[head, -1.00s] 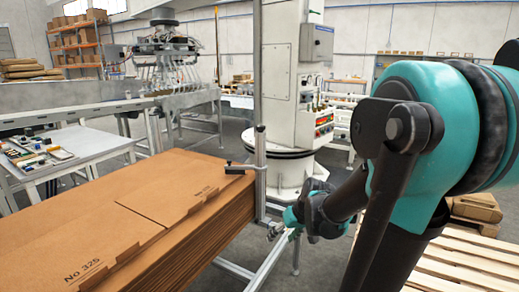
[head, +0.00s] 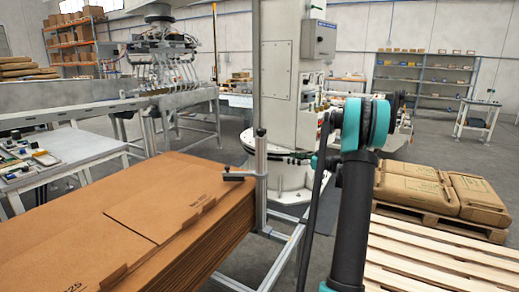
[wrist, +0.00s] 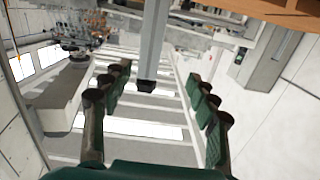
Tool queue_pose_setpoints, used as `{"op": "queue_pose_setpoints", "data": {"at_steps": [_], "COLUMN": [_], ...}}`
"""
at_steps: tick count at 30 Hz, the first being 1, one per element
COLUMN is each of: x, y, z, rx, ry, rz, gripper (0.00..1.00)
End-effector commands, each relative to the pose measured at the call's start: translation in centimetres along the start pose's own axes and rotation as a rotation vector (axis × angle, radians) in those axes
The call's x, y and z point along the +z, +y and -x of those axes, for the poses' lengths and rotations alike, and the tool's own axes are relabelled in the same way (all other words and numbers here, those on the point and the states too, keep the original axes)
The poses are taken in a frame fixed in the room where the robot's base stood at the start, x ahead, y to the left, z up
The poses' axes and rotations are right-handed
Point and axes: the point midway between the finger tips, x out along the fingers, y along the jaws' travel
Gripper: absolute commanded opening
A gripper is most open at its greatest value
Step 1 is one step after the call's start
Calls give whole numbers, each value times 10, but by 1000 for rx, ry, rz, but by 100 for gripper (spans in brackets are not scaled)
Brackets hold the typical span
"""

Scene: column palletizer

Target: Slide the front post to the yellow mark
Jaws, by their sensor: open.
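The front post (head: 261,185) is a grey upright at the near right corner of a stack of brown cardboard sheets (head: 150,215). A black clamp arm (head: 238,176) reaches from it over the top sheet. My gripper (wrist: 160,88) is open in the wrist view, its dark green fingers spread to left and right. A grey post with a dark end (wrist: 149,45) shows between the fingers, apart from both; I cannot tell for certain that it is the front post. The head view does not clearly show the gripper. I cannot make out a yellow mark.
A wooden pallet (head: 425,262) lies at the right, with a pallet of brown sacks (head: 440,190) behind it. A white column machine (head: 290,95) stands behind the post. A grey frame rail (head: 285,255) runs below the stack. A table (head: 75,150) stands at the left.

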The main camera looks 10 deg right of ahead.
Motion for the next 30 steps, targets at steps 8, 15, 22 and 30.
{"op": "queue_pose_setpoints", "data": {"at_steps": [8, 15, 22, 30], "x": [-4, -5, -7, -10], "y": [15, 14, 14, 14], "z": [-2, -44, -90, -140], "rx": [5, 3, 3, 4], "ry": [49, 47, 46, 46], "rz": [42, 40, 40, 39], "gripper": [60, 60, 60, 60]}}
